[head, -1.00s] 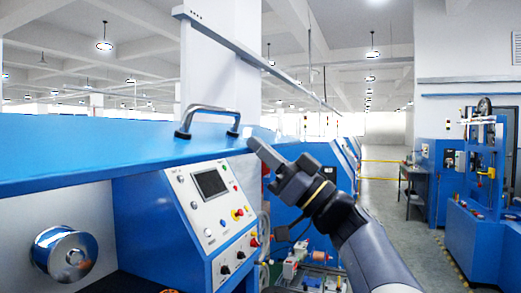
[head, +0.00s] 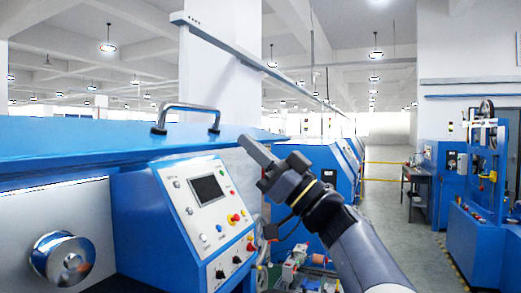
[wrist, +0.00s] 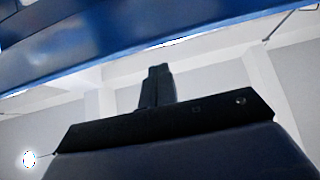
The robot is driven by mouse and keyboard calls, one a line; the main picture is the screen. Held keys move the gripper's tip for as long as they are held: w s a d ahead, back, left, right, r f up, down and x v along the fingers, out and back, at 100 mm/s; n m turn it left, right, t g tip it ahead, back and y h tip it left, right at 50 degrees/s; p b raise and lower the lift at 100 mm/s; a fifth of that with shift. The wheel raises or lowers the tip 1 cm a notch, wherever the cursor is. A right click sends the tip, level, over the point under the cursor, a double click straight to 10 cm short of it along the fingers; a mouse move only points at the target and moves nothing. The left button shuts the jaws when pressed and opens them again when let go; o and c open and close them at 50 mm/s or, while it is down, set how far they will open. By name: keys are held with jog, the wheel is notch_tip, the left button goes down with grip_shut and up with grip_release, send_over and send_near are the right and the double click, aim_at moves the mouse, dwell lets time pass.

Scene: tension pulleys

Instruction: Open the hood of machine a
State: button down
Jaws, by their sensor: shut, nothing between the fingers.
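The hood of the near machine is a long blue panel (head: 70,143) across the left of the head view. A metal bar handle (head: 188,107) stands on it. The hood looks slightly raised, with a bright strip below its front edge at the left. My gripper (head: 254,150) is shut and empty, under or against the hood's right end; contact cannot be told for certain. In the wrist view its closed fingers (wrist: 157,85) point up toward the blue hood (wrist: 130,28), which spans the top of the picture.
Below the hood are a sloped control panel (head: 209,203) with screen and knobs, and a shiny metal pulley (head: 66,259). More blue machines (head: 340,165) stand behind my arm. Another blue machine (head: 478,225) stands at the right, beyond a clear grey aisle (head: 392,220).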

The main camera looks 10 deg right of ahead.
jog(key=b+v, duration=0.2)
jog(key=v, duration=0.7)
jog(key=shift+f+b, duration=0.4)
jog(key=shift+r, duration=0.1)
